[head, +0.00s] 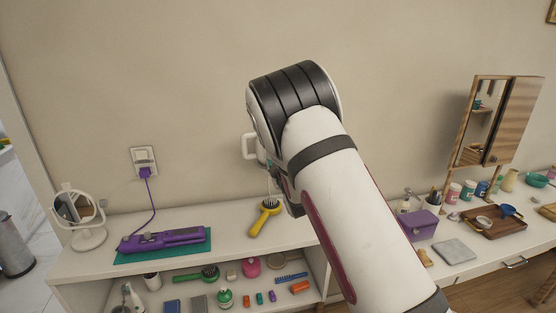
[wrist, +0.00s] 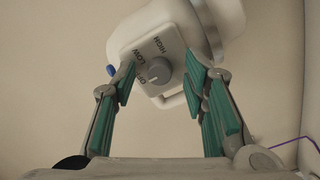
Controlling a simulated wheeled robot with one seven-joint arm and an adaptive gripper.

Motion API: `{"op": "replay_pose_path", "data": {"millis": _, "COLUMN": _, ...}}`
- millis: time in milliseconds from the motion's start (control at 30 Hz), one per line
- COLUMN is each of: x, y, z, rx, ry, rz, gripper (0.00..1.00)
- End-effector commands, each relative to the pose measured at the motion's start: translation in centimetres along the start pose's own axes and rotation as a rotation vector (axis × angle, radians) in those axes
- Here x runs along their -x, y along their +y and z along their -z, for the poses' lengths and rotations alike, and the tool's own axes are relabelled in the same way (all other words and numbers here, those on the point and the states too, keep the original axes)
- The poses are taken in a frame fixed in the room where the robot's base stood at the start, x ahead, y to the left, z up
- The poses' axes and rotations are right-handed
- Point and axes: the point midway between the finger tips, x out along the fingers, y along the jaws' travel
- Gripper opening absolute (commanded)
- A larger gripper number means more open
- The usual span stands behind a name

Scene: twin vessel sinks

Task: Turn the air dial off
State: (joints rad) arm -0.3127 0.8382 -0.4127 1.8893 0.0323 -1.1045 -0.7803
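In the wrist view a white wall-mounted device (wrist: 150,40) fills the upper middle, with a grey round dial (wrist: 159,72) on its face. The labels OFF, LOW and HIGH run around the dial, with OFF at its left. I cannot tell for sure which label the dial points at. My gripper (wrist: 163,80) is open, its green-padded fingers spread to the left and right of the dial, with nothing between the pads in contact.
Below is a white counter (head: 120,262) with a purple straightener (head: 160,240), a yellow hairbrush (head: 264,218) and a round mirror (head: 78,215). A purple box (head: 420,225) and a wooden cabinet (head: 513,120) are at right.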

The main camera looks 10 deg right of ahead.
Motion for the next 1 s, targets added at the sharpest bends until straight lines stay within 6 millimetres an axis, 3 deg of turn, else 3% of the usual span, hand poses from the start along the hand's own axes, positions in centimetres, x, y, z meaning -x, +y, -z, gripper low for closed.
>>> {"op": "replay_pose_path", "data": {"millis": 267, "x": 2.3, "y": 0.0, "z": 0.0, "rx": 0.0, "ry": -0.001, "rz": 0.001, "gripper": 0.4}}
{"op": "replay_pose_path", "data": {"millis": 700, "x": 10.5, "y": -0.1, "z": 0.0, "rx": -0.001, "ry": -0.001, "rz": 0.001, "gripper": 0.4}}
{"op": "replay_pose_path", "data": {"millis": 1000, "x": 12.0, "y": 0.0, "z": 0.0, "rx": 0.0, "ry": 0.0, "rz": 0.0, "gripper": 0.4}}
